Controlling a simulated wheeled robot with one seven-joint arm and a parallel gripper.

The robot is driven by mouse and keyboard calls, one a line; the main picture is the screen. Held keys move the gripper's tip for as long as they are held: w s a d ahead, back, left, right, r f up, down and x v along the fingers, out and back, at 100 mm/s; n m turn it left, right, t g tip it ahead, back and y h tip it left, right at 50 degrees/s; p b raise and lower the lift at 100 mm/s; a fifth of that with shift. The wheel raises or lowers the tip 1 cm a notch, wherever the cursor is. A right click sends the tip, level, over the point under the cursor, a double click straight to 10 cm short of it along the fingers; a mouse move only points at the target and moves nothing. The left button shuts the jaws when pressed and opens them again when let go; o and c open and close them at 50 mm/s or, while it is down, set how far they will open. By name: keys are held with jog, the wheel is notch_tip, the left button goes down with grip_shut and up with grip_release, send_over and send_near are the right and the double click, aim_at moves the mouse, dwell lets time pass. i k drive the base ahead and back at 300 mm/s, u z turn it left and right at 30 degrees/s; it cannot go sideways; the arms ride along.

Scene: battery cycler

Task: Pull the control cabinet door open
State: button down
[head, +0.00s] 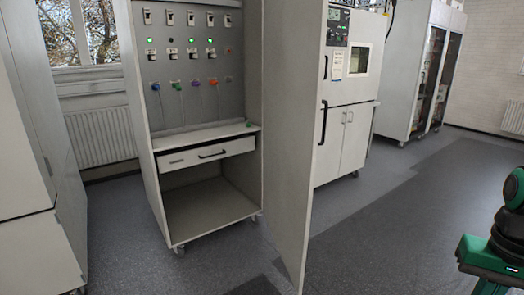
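The control cabinet (137,110) stands left of centre, a tall light-grey case with its front open to view. Its door (286,140) stands swung well out on the right side, its inner face towards me. A black vertical handle (322,122) shows just past the door's free edge; most of the door's outer face is hidden. Inside are a panel (196,68) with switches, green lights and coloured plugs, a shut drawer (205,156) and an empty lower bay. Green and black parts of my arm show at the lower right, apart from the door. My gripper's fingers are not in view.
A grey cabinet (35,150) stands close at the left edge. Behind the door stands a white test chamber (345,130), with a glass-fronted cabinet (425,75) farther right. A radiator (100,137) is under the window. Grey floor (400,225) is clear at the right.

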aim_at(295, 31)
jog(key=u, duration=0.5)
jog(key=i, duration=1.05)
jog(key=u, duration=0.4)
